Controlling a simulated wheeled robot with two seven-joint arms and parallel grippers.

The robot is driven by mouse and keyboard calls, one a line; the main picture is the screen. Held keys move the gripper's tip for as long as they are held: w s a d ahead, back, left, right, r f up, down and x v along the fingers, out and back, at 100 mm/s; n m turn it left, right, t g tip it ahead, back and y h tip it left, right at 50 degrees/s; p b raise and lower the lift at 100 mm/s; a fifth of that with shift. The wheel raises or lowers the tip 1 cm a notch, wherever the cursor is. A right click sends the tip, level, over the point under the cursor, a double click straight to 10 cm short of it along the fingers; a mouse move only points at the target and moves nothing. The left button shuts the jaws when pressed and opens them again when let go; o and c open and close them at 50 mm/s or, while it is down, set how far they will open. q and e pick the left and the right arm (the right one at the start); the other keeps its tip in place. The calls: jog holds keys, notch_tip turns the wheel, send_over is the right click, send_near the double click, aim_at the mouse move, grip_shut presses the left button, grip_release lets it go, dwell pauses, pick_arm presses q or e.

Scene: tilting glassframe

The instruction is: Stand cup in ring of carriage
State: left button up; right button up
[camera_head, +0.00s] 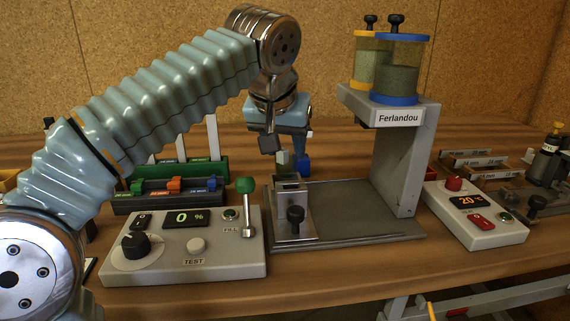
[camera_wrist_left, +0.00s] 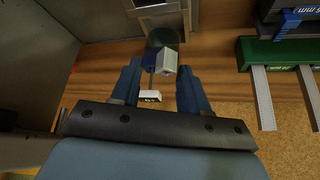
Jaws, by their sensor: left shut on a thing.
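My left gripper (camera_head: 286,154) hangs over the back of the carriage (camera_head: 291,188), a grey metal block with a black knob on the base plate. The carriage's ring cannot be made out clearly. My right gripper is not in view.
A grey stand (camera_head: 393,150) labelled Ferlandou carries two capped jars on the right. A control box (camera_head: 185,262) showing 0 % is at the front left. A green rack (camera_head: 185,168) stands behind it. Another control box (camera_head: 478,227) is at the right. The base plate (camera_head: 350,205) is largely clear.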

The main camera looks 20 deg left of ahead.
aim_at(285, 161)
pick_arm(q)
jog(key=x, duration=0.3)
jog(key=shift+s+a+f, duration=0.15)
jog(key=shift+s+f, duration=0.1)
jog(key=shift+f, duration=0.55)
jog(key=shift+f+b, duration=0.1)
jog(key=shift+b, duration=0.25)
jog(key=o, duration=1.1)
jog(key=shift+r, duration=0.25)
jog(key=p+v, duration=0.1)
jog(key=v, duration=1)
jog(key=shift+s+r+p, duration=0.25)
jog(key=shift+r+p, duration=0.05)
jog(key=shift+p, duration=0.05)
